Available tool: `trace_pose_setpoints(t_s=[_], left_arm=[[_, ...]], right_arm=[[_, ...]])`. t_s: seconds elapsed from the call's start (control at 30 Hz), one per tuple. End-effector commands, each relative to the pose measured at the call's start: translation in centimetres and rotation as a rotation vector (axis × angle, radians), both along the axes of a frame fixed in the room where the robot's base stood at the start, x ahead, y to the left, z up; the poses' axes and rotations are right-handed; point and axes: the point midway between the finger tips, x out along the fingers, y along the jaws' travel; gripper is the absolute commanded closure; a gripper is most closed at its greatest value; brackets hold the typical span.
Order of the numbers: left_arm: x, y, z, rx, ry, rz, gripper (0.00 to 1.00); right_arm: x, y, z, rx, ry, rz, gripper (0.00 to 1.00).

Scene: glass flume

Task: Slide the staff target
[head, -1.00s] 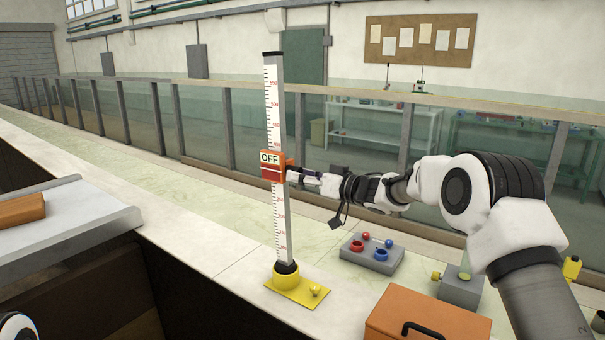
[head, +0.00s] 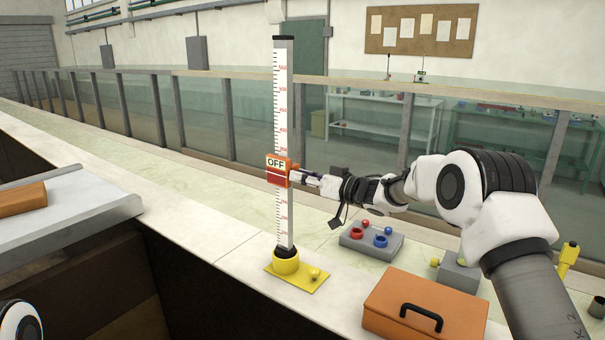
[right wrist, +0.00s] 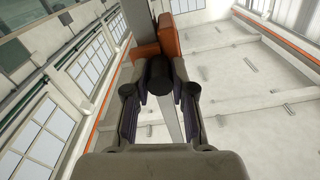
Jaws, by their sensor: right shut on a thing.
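The staff (head: 283,120) is a tall white graduated scale standing upright in a yellow base (head: 296,275) on the pale ledge. The staff target (head: 276,178) is an orange and red block with a white OFF label, sitting around the staff a little below its middle. My right gripper (head: 298,177) reaches it from the right and is shut on it. In the right wrist view the fingers (right wrist: 160,85) close on a dark round knob (right wrist: 159,74) beside the orange target body (right wrist: 171,36). My left gripper is not in view.
A grey block with red and blue knobs (head: 371,243) and an orange box with a black handle (head: 424,310) stand on the ledge right of the base. A glass wall (head: 250,115) runs behind. A metal tray (head: 70,215) is at left.

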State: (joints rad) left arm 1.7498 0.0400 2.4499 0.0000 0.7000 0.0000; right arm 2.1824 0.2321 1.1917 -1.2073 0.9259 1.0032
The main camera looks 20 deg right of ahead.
Motion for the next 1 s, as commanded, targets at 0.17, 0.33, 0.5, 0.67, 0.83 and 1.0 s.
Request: trace_pose_setpoints(t_s=[0.17, 0.33, 0.5, 0.67, 0.83, 1.0], left_arm=[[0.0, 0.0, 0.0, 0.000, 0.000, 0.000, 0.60], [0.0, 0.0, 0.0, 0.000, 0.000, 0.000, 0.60], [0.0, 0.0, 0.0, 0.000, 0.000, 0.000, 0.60], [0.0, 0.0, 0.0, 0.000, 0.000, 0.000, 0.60], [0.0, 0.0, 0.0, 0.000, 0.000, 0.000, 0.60], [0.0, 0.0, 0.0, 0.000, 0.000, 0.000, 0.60]], right_arm=[[0.0, 0.0, 0.1, 0.000, -0.001, 0.000, 0.50], [0.0, 0.0, 0.1, 0.000, -0.001, 0.000, 0.50], [-0.3, -0.4, 0.1, 0.000, -0.001, -0.001, 0.50], [-2.5, -2.1, 0.3, 0.004, 0.000, -0.003, 0.50], [-6.1, -4.9, 0.2, 0.006, -0.001, -0.003, 0.50], [-8.7, -6.9, 0.2, 0.004, -0.002, -0.003, 0.50]])
